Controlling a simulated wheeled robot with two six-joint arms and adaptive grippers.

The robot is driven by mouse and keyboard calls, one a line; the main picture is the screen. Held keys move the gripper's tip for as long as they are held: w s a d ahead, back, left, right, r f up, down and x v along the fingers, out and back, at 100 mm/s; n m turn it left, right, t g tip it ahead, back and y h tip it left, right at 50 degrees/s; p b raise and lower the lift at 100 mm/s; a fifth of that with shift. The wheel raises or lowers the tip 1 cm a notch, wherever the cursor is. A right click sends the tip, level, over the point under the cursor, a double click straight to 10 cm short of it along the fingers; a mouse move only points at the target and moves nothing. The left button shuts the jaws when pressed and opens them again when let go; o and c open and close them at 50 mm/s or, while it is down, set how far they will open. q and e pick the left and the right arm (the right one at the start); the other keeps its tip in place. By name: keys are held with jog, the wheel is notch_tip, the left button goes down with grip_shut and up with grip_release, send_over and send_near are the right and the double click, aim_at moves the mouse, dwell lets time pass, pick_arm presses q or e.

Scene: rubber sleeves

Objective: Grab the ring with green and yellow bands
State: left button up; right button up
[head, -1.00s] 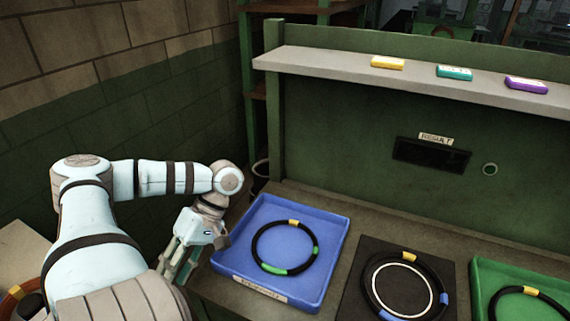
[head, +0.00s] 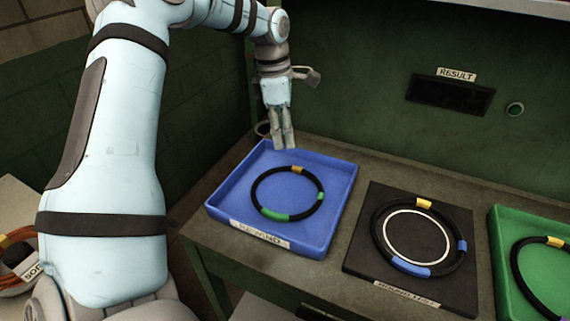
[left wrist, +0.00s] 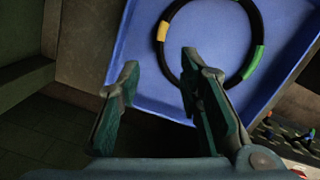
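The black ring with green and yellow bands (head: 274,215) lies flat in the blue tray (head: 228,205). It also shows at the top of the left wrist view (left wrist: 253,62), inside the tray (left wrist: 137,60). My left gripper (head: 284,147) points down above the tray's far edge, behind the ring in the head view. In the left wrist view its two fingers (left wrist: 160,75) are spread with nothing between them; the right finger overlaps the ring's outline in the picture. The gripper appears apart from the ring. My right gripper is not in view.
Right of the blue tray, a black plate (head: 360,262) bears a ring with yellow and blue bands (head: 411,268). A green tray (head: 497,235) holds another ring (head: 556,242), cut off at the right. A dark green panel (head: 370,50) rises behind the workbench. A container with coiled items (head: 12,290) stands lower left.

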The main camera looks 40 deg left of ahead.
aim_at(288, 166)
pick_arm(q)
jog(key=f, duration=0.8)
jog(key=shift+w+d+f, duration=0.25)
jog(key=shift+w+f, duration=0.05)
jog(key=shift+f, duration=0.1)
grip_shut()
